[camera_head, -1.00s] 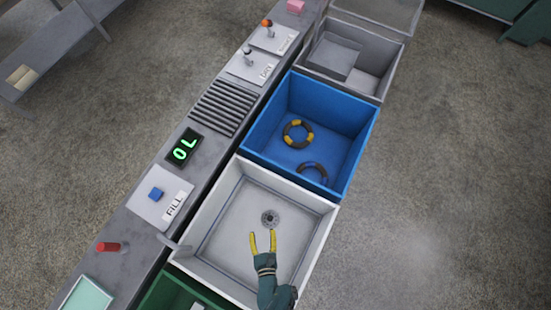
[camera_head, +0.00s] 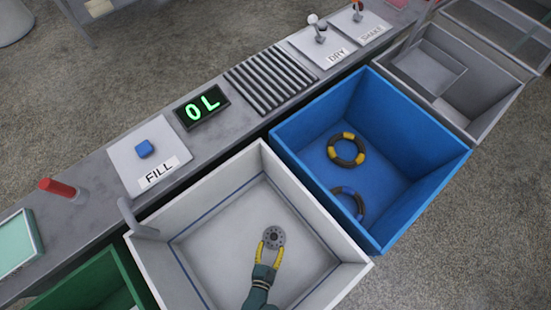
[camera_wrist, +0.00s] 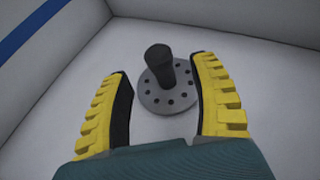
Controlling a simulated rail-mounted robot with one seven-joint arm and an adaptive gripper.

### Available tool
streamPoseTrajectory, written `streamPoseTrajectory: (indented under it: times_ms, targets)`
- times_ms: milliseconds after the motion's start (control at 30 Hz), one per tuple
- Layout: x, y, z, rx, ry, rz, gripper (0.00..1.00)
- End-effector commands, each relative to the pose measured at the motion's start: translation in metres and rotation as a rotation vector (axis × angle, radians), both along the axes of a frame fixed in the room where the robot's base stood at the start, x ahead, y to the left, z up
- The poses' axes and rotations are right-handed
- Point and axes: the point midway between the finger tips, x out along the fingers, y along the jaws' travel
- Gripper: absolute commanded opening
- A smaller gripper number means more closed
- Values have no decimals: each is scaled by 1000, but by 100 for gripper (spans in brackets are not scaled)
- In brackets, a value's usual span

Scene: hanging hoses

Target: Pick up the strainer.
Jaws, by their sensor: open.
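The strainer (camera_head: 274,237) is a grey round disc with a ring of holes and a dark upright knob. It sits on the floor of the white basin (camera_head: 213,190). The wrist view shows the strainer (camera_wrist: 170,92) just beyond my fingertips, its dark knob standing between and slightly ahead of them. My gripper (camera_head: 270,246) has yellow ribbed fingers with dark inner pads. It is open, and its fingers (camera_wrist: 163,88) point at the strainer with one on each side of the knob. I cannot tell whether either finger touches the disc.
The blue bin (camera_head: 299,160) on the right holds two ring-shaped hoses (camera_head: 346,149). A grey bin (camera_head: 480,115) lies beyond it, and a green bin (camera_head: 88,283) is at the left. A spout (camera_head: 137,219) overhangs the basin's left wall. Basin walls surround my gripper.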

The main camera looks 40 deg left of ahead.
Motion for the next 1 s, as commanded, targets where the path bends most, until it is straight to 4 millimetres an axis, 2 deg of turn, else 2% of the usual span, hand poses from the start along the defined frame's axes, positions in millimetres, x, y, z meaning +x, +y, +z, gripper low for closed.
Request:
streamPoseTrajectory:
  times_ms: [333,667,767,1000]
  targets:
    - [35,16,-17,-1,-1,5,62]
    - [41,18,-16,0,1,0,62]
    - [41,18,-16,0,0,0,45]
    - [41,18,-16,0,0,0,0]
